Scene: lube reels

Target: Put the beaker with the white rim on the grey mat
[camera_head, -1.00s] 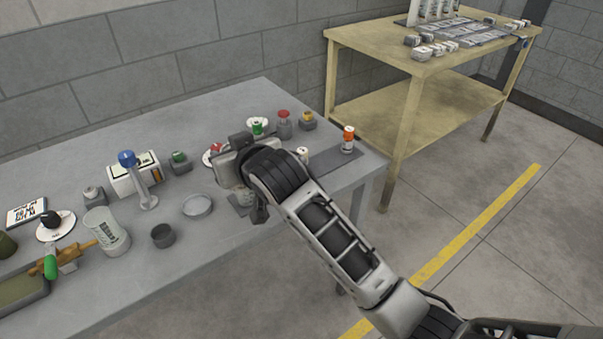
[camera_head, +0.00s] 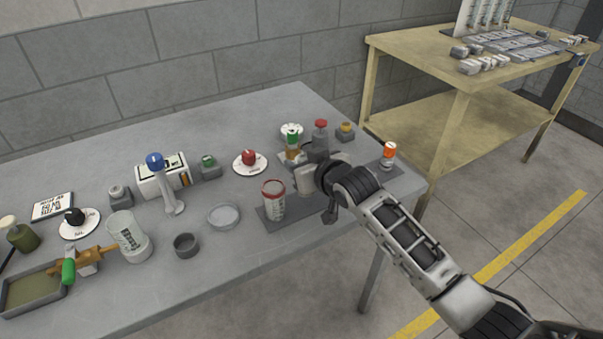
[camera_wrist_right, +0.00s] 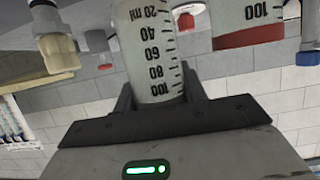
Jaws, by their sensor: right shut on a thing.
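The beaker with the white rim (camera_head: 304,180) is between the fingers of my right gripper (camera_head: 318,179). In the right wrist view, which is upside down, both fingers (camera_wrist_right: 160,92) close on this clear graduated beaker (camera_wrist_right: 148,45); its rim is hidden there. In the head view its top looks pale. It is upright over or beside the grey mat (camera_head: 264,221); I cannot tell whether its base touches. A beaker with a red rim (camera_head: 273,203) stands on the mat to its left, and its red rim also shows in the right wrist view (camera_wrist_right: 248,36). My left gripper is not in view.
A red-capped grey bottle (camera_head: 320,143) and a green-capped item (camera_head: 292,140) stand close behind my gripper. An orange-capped bottle (camera_head: 389,153) is to the right. A shallow dish (camera_head: 223,216), a dark cup (camera_head: 186,245) and a large beaker (camera_head: 128,237) stand on the left.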

